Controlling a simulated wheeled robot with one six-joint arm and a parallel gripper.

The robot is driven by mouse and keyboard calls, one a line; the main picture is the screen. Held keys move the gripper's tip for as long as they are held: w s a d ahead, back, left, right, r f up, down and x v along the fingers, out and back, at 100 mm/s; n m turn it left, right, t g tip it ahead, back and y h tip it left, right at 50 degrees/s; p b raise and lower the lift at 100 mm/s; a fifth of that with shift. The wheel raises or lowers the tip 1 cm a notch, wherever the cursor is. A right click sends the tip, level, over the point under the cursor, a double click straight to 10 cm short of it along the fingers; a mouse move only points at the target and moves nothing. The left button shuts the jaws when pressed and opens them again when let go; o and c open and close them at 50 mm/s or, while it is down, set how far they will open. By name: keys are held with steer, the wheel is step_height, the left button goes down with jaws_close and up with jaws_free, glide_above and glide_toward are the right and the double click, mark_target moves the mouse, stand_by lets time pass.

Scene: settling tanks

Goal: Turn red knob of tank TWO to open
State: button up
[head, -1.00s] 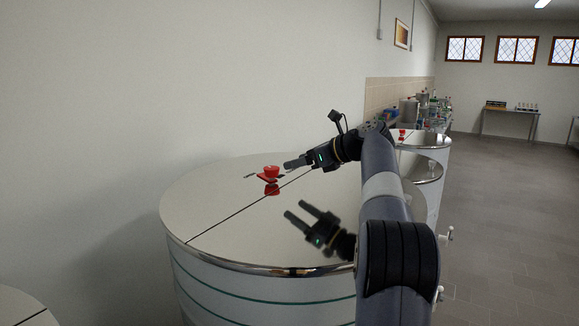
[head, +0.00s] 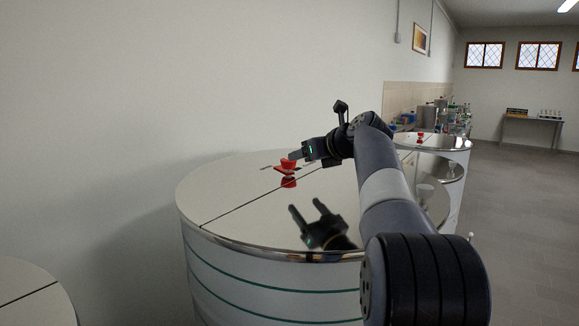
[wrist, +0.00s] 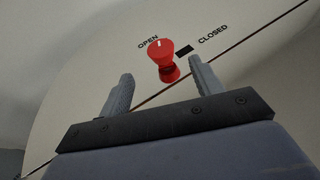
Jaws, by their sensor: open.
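The red knob (head: 288,166) stands on the pale, shiny lid of the tank (head: 235,185) in the head view. My gripper (head: 293,155) is open and empty at the knob's upper right. In the wrist view, the knob appears between and ahead of the fingertips (wrist: 160,68). No tank number is readable.
Another tank with a red knob (head: 420,137) stands farther back on the right. Part of a tank lid (head: 30,290) shows at lower left. A wall (head: 270,80) rises behind the tank. Open floor (head: 530,220) lies to the right.

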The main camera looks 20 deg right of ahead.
mark_target(289, 166)
steer(key=p+x, duration=0.2)
steer(key=x, duration=0.8)
steer(key=shift+w+f, duration=0.15)
steer(key=shift+w, duration=0.05)
steer(key=c, duration=0.9)
steer(key=shift+p, duration=0.4)
